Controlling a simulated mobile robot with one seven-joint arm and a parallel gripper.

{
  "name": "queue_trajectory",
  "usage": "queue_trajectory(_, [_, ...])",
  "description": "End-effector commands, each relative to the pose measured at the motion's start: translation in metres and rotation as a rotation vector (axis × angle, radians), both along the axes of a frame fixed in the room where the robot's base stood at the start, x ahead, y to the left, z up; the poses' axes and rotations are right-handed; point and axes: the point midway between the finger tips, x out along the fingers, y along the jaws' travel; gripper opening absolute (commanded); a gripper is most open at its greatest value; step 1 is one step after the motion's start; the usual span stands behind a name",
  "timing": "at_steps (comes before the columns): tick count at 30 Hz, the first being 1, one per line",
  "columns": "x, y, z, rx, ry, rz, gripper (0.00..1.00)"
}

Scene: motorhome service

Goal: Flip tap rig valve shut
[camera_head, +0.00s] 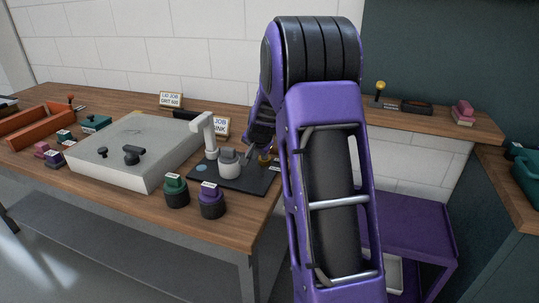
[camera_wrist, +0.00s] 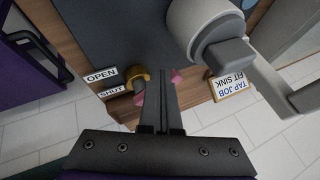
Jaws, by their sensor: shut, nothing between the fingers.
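The tap rig is a dark board (camera_head: 258,181) on the wooden bench, with a white spout (camera_head: 206,127) and a grey cylindrical body (camera_head: 229,163). Its brass-coloured valve (camera_wrist: 138,76) is a rounded piece beside the OPEN label (camera_wrist: 101,76) and SHUT label (camera_wrist: 112,91). The valve is partly hidden behind my arm in the head view. My gripper (camera_wrist: 163,78) is shut and empty, its fingers together just right of the valve in the wrist view. Contact is unclear. Small pink patches show beside the fingers. The handle's exact position is unclear.
A large grey box (camera_head: 130,150) with black knobs stands left of the rig. A green-topped knob (camera_head: 175,190) and a purple-topped one (camera_head: 211,201) stand in front. A TAP JOB AT SINK sign (camera_wrist: 230,86) stands close to the rig. An orange tray (camera_head: 40,125) is far left.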

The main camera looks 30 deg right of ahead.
Motion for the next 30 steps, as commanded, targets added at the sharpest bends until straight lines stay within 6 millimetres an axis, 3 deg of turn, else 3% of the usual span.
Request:
queue_trajectory(10, [0.013,0.003,0.002,-0.003,0.0,-0.126,0.0])
queue_trajectory(30, [0.039,0.005,0.0,0.0,-0.002,-0.123,0.0])
